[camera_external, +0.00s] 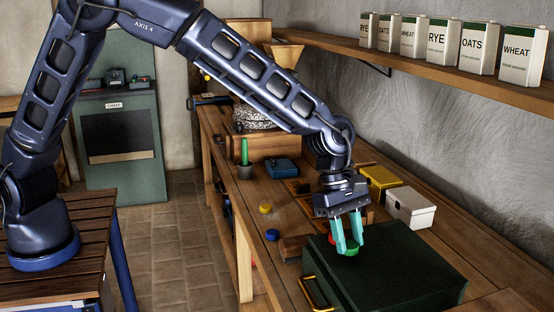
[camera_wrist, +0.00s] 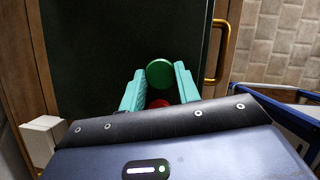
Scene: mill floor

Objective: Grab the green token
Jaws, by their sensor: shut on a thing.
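The green token (camera_external: 350,250) is a round disc between the tips of my gripper (camera_external: 349,248), at the dark green box's top. It also shows in the wrist view (camera_wrist: 160,74), between the two teal fingers. My gripper (camera_wrist: 160,75) points down and is shut on the green token. I cannot tell whether the token still touches the box top. A red token (camera_wrist: 158,103) lies close by, partly hidden by the wrist; its edge shows behind the left finger in the external view (camera_external: 331,239).
The dark green box (camera_external: 420,270) with a brass handle (camera_external: 315,292) stands on the wooden bench. A white box (camera_external: 411,208) and a yellow box (camera_external: 380,180) are behind my gripper. Yellow (camera_external: 265,208) and blue (camera_external: 272,235) discs lie left. Labelled tins line the shelf (camera_external: 440,67).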

